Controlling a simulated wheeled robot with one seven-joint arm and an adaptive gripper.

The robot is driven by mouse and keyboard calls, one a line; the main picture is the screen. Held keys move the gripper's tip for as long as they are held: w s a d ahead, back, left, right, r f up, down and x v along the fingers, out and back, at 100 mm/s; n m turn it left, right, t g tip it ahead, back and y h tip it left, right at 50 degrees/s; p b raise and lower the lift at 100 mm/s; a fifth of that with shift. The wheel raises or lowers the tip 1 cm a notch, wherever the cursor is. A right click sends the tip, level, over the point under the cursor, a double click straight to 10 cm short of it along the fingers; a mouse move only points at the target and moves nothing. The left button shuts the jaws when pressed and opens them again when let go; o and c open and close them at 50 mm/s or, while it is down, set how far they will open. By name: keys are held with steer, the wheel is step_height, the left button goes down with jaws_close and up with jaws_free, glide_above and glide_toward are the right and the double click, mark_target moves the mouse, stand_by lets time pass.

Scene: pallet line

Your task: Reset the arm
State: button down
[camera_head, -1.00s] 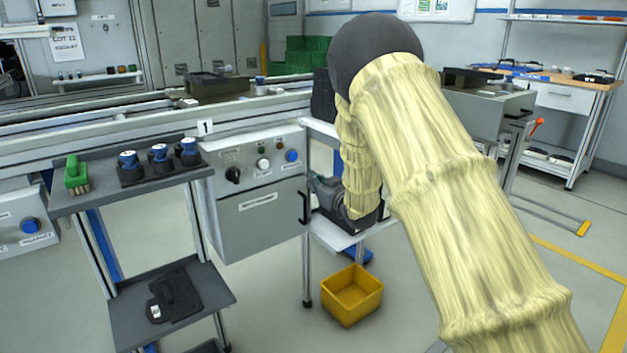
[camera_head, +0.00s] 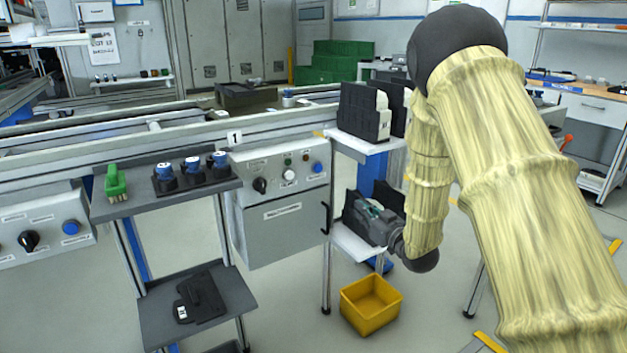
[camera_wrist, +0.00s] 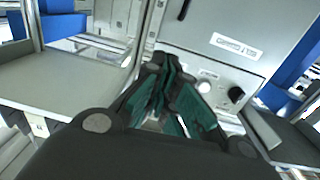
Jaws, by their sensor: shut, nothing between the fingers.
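My gripper (camera_head: 370,212) is shut and empty in the head view, in front of the lower shelf at the right of the control box. In the wrist view my gripper (camera_wrist: 160,68) points at the box front, its dark green fingers together. My arm, in a pale yellow sleeve, fills the right of the head view, bent at a dark elbow. Nothing hangs from the fingers. From the head view I cannot tell whether the gripper touches the black fixture behind it.
The grey control box (camera_head: 277,220) stands left of my gripper. Black holders (camera_head: 364,112) stand on the upper shelf, and a black fixture (camera_head: 352,208) is on the lower shelf (camera_head: 350,240). A yellow bin (camera_head: 371,318) sits on the floor. A side table (camera_head: 140,206) holds a green brush (camera_head: 115,184).

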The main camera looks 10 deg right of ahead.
steer(key=s+a+f+m+g+h, duration=0.1)
steer(key=s+f+g, duration=0.1)
steer(key=s+f, duration=0.5)
steer(key=s+a+f+m+g+h, duration=0.1)
steer(key=s+f+g+h, duration=0.2)
steer(key=f, duration=0.8)
steer(key=s+a+f+m+g, duration=0.1)
steer(key=s+f+g, duration=0.1)
steer(key=s+f, duration=0.55)
steer(key=s+a+f+g, duration=0.1)
steer(key=s+f+g, duration=0.3)
steer(key=s, duration=0.5)
steer(key=s+a+f+m+g+h, duration=0.1)
steer(key=s+f, duration=0.6)
steer(key=s, duration=0.2)
steer(key=s+a+f+g, duration=0.1)
steer(key=s+f+g, duration=0.3)
steer(key=s, duration=0.5)
steer(key=s+a+f+g, duration=0.1)
steer(key=s+a, duration=0.1)
steer(key=s, duration=0.8)
step_height(320, 180, up, 28)
steer(key=p, duration=2.9)
steer(key=shift+w+d+r+h, duration=0.15)
steer(key=shift+w+d+h, duration=0.05)
steer(key=shift+d+h, duration=0.1)
